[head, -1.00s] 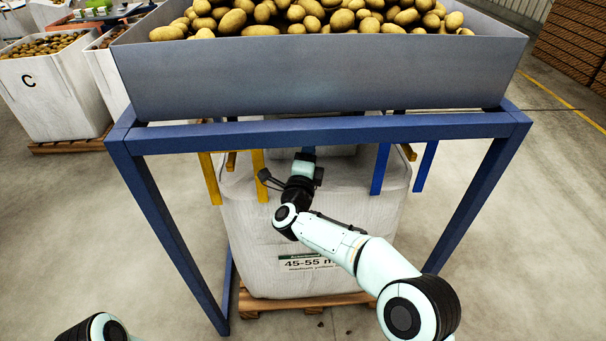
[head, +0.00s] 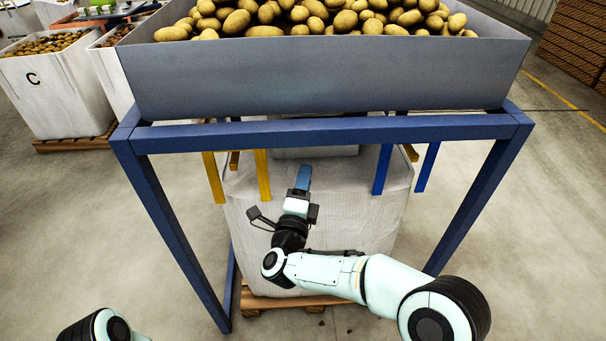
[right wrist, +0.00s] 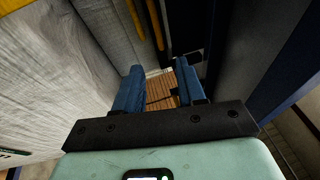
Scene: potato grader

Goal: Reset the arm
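My right arm reaches in from the lower right in the head view, bent at the elbow. Its gripper (head: 304,172) has blue fingers and points away from me, in front of the white bulk bag (head: 345,215) under the hopper. In the right wrist view the two blue fingers of the right gripper (right wrist: 158,78) stand apart, with nothing between them but a view of wooden slats beyond. I cannot tell whether the gripper touches the bag. Only a joint of my left arm (head: 104,326) shows at the bottom left; its gripper is out of view.
A grey hopper (head: 330,78) full of potatoes rests on a blue frame (head: 330,133) above my right arm. Yellow bars (head: 262,175) and blue bars (head: 382,170) hang below it. A pallet (head: 290,300) is under the bag.

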